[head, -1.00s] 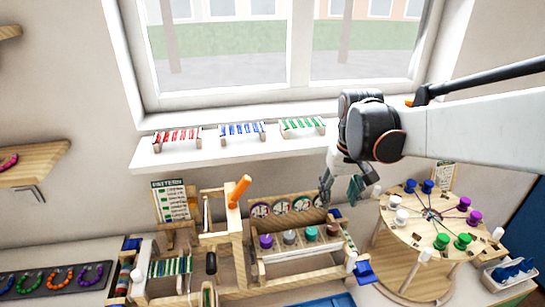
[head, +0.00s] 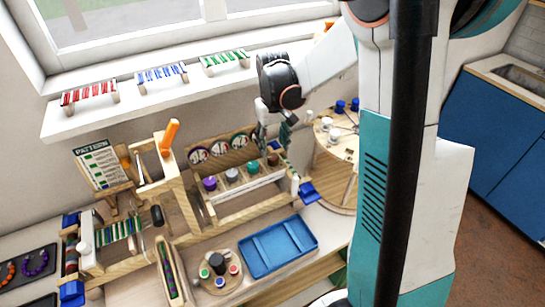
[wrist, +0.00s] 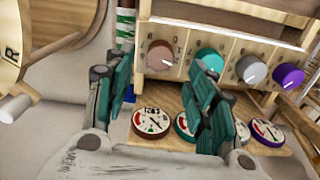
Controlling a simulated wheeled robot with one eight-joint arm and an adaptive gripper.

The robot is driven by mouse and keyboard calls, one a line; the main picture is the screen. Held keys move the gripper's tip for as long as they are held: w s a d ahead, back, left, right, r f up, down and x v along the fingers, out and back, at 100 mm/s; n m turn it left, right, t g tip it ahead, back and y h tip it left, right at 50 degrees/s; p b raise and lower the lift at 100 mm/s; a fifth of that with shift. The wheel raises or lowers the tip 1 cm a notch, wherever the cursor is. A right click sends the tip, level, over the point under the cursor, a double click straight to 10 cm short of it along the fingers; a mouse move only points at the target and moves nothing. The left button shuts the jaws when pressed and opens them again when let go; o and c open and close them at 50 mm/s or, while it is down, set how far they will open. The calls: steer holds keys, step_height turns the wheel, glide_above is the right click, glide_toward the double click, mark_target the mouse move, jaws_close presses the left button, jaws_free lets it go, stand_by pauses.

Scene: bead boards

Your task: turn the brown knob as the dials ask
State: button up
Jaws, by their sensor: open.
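The brown knob (head: 272,159) is the rightmost of the knobs on a wooden board in the head view. In the wrist view the brown knob (wrist: 160,54) is on the left, beyond and between the fingers. My gripper (wrist: 158,76) is open, with nothing between its fingers, and appears apart from the knob. In the head view my gripper (head: 274,133) hangs just above the brown knob. A round dial (wrist: 151,122) with a needle sits beside the brown knob in the wrist view. Its exact reading is too small to tell.
Teal (wrist: 209,62), grey (wrist: 251,69) and purple (wrist: 289,76) knobs line up beside the brown one. A round peg table (head: 330,165) stands close on the right. A pattern card (head: 98,163) and an orange-handled stand (head: 170,137) are to the left. A blue tray (head: 278,246) lies in front.

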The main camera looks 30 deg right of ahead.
mark_target(273, 156)
steer(key=shift+f+b, duration=0.45)
steer(key=shift+f, duration=2.3)
steer(key=shift+c, duration=0.6)
steer(key=c, duration=1)
